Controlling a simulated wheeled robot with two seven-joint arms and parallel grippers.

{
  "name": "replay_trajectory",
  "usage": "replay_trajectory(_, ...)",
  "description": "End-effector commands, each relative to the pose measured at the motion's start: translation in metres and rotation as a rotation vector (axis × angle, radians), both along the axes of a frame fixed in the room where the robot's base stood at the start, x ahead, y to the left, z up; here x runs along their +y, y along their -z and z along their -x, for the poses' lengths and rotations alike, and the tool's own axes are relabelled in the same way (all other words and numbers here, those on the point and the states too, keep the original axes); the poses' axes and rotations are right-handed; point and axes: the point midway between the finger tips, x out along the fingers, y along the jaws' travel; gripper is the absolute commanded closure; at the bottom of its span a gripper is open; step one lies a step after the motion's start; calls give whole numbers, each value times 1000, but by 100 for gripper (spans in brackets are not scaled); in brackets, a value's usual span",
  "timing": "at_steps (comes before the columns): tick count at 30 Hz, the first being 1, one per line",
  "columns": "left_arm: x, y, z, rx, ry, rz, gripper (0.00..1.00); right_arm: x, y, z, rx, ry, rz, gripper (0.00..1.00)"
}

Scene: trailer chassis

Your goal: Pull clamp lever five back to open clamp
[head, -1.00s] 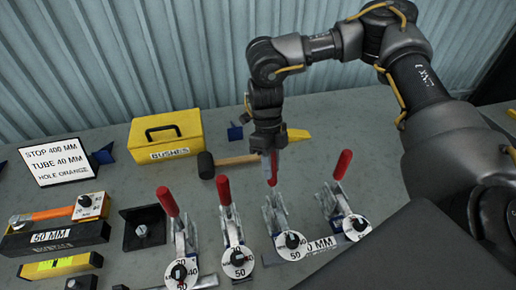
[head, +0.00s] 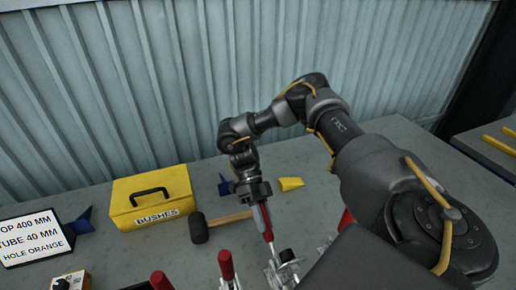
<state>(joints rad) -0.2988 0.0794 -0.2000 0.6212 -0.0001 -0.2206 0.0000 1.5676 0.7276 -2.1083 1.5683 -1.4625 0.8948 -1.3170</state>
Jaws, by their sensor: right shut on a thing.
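A row of toggle clamps with red-handled levers runs along the bottom edge of the head view, mostly cut off by the frame. My right gripper (head: 261,204) is shut on the red handle of a clamp lever (head: 266,230). That lever leans up and away from its metal clamp body (head: 285,268). Another red lever (head: 226,265) stands to its left, and a further red handle (head: 160,281) shows at the bottom edge. A red handle (head: 346,220) to the right is partly behind my arm. No clamp number is readable. My left gripper is not in view.
A yellow box labelled BUSHES (head: 152,198) stands at the back left. A mallet (head: 200,230) lies behind the clamps, near a yellow wedge (head: 290,184) and small blue pieces. A sign (head: 32,238) stands at far left. A corrugated wall closes the back.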

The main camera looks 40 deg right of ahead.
Motion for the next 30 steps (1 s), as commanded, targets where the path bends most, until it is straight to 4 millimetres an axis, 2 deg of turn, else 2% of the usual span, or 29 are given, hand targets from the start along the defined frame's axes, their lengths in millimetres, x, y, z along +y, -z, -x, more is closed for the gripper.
replay_trajectory(3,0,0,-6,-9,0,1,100,-1,1,1,4,5,-6,100)
replay_trajectory(12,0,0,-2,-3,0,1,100,-1,2,2,7,8,-6,100)
replay_trajectory(13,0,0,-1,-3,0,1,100,-1,2,2,7,8,-6,71)
replay_trajectory(17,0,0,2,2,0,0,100,-2,2,2,8,8,-5,54)
replay_trajectory(26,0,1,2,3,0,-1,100,-2,1,2,7,8,-5,52)
replay_trajectory(30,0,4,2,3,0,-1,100,-5,-3,-5,7,7,-2,52)
